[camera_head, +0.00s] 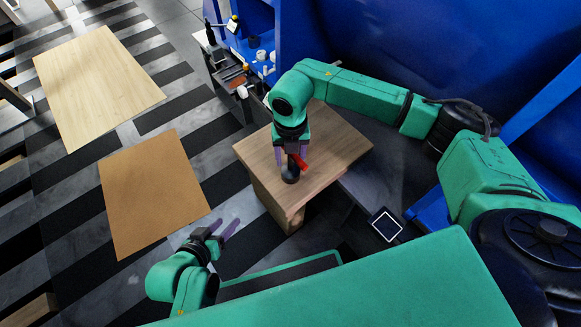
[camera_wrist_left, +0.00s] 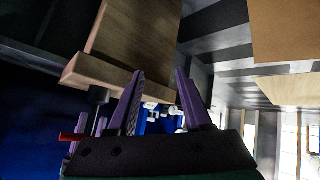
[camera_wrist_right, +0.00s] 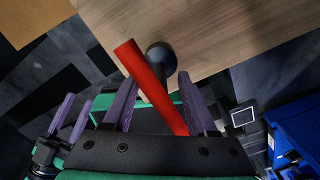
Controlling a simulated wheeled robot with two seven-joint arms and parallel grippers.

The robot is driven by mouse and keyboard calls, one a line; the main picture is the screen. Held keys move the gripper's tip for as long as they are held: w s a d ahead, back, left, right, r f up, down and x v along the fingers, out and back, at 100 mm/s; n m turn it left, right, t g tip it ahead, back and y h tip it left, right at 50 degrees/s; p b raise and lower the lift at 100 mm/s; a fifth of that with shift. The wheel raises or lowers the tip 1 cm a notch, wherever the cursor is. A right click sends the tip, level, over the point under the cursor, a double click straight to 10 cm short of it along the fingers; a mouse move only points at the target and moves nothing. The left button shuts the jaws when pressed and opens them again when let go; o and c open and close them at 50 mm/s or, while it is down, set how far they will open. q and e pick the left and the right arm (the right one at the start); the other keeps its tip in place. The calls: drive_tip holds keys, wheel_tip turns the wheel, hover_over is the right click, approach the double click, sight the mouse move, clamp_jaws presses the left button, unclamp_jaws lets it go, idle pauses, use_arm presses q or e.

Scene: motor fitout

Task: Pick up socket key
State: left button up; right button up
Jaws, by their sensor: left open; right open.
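The socket key (camera_head: 300,161), a red bar with what looks like a dark round base, stands at the front edge of the wooden table. In the right wrist view its red bar (camera_wrist_right: 150,80) lies tilted between the purple fingers, with the black round part (camera_wrist_right: 160,55) beyond. My right gripper (camera_head: 292,154) is open over it, fingers on either side; contact cannot be told. In the left wrist view the red end (camera_wrist_left: 72,137) shows at the far left. My left gripper (camera_head: 226,229) is open and empty, low to the left of the table.
The wooden table (camera_head: 340,145) is otherwise bare. A blue shelf unit (camera_head: 259,22) with small parts stands behind it. Two flat boards, pale (camera_head: 97,85) and brown (camera_head: 152,190), lie to the left. A blue wall (camera_head: 440,45) is at the right.

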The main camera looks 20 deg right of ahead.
drive_tip(key=shift+f, duration=0.65)
drive_tip(key=shift+f+b, duration=0.15)
drive_tip(key=shift+b, duration=0.2)
use_arm(q)
drive_tip(key=shift+w+d+f+t+h, duration=0.1)
drive_tip(key=shift+d+f+t+h, duration=0.1)
drive_tip(key=shift+d+t, duration=0.25)
drive_tip(key=shift+d+f+t+h, duration=0.2)
drive_tip(key=shift+d+t, duration=0.15)
drive_tip(key=shift+d, duration=0.2)
use_arm(e)
clamp_jaws()
